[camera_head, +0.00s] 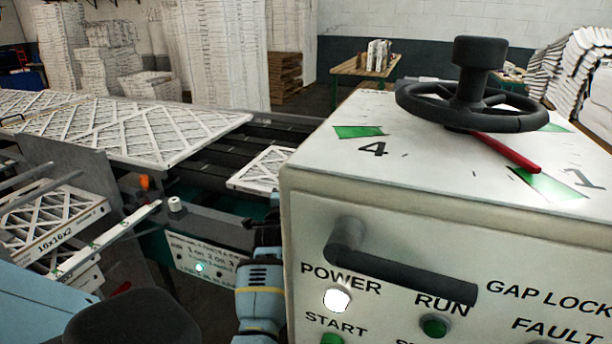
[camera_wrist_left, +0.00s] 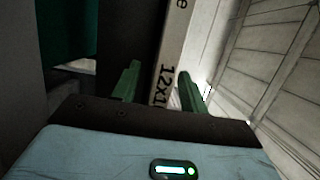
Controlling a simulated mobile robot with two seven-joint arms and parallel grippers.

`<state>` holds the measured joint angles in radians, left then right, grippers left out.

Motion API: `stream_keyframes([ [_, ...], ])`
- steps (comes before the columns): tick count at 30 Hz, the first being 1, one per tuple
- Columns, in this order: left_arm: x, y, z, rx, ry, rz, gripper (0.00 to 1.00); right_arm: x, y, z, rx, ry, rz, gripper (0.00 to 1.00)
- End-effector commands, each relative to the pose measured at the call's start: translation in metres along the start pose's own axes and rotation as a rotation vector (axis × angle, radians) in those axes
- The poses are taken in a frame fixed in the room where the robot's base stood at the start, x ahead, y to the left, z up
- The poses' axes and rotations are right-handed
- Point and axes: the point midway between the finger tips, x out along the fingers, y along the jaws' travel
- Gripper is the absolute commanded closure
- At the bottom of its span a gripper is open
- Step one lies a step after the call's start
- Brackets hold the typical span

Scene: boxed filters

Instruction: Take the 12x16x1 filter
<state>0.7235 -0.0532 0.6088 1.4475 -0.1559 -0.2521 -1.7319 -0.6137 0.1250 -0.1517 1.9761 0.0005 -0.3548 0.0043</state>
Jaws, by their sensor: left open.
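In the head view no filter with a 12x16x1 label can be read, and neither gripper's fingers show.
In the head view, a large control box (camera_head: 440,200) with a black handwheel (camera_head: 480,95) fills the right. A conveyor (camera_head: 235,150) carries lattice-faced filters (camera_head: 120,125). A filter marked 16x16x2 (camera_head: 55,232) lies in a rack at left. A wooden table (camera_head: 365,68) stands behind.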

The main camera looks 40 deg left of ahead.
Motion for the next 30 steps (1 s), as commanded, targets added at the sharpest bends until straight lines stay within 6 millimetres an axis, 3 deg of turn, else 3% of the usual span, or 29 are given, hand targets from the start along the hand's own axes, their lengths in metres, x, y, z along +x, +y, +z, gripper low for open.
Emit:
stream_keyframes([
  [4, 0.000, 0.000, 0.000, 0.000, 0.000, -0.001, 0.56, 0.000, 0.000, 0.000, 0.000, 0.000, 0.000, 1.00],
  [14, 0.000, 0.000, 0.000, -0.001, 0.000, 0.000, 1.00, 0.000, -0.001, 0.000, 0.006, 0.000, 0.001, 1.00],
  [24, 0.000, -0.002, 0.000, -0.001, 0.000, -0.003, 1.00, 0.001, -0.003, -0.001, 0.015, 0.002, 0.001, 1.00],
  [30, 0.000, -0.017, 0.000, -0.003, 0.000, -0.006, 1.00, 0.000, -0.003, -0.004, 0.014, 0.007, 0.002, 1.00],
])
